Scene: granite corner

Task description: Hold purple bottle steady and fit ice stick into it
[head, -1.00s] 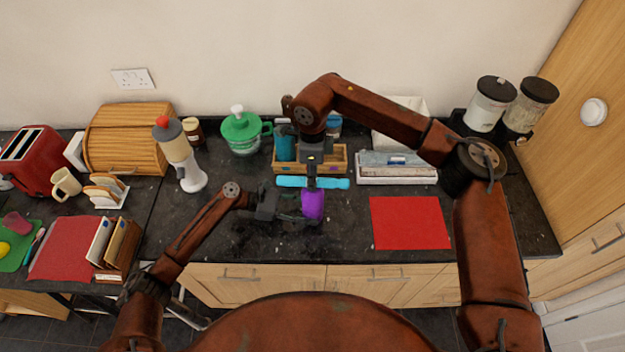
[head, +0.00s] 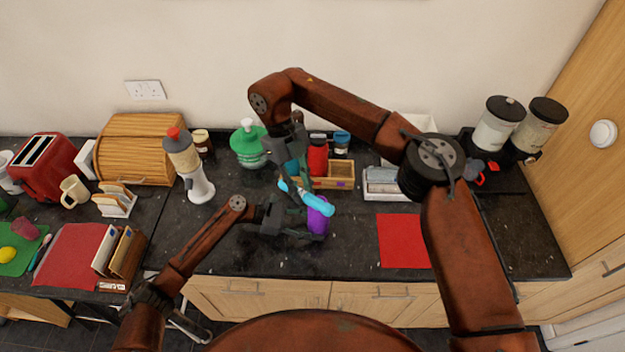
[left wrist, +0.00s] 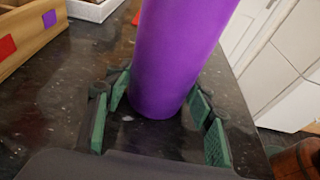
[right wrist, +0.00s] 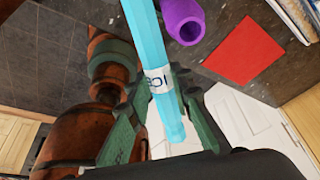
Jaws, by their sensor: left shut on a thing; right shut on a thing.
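The purple bottle (head: 319,217) stands on the counter, with its open mouth showing in the right wrist view (right wrist: 183,22). My left gripper (head: 298,222) is shut on the bottle, its green-padded fingers on either side in the left wrist view (left wrist: 160,112). The light blue ice stick (head: 318,204) is in my right gripper (head: 290,180), tilted down to the right in the head view. In the right wrist view the stick (right wrist: 146,45), with a white label, lies between the fingers. Its far end passes left of the bottle mouth, outside it.
A red mat (head: 403,241) lies to the right. The counter front is clear.

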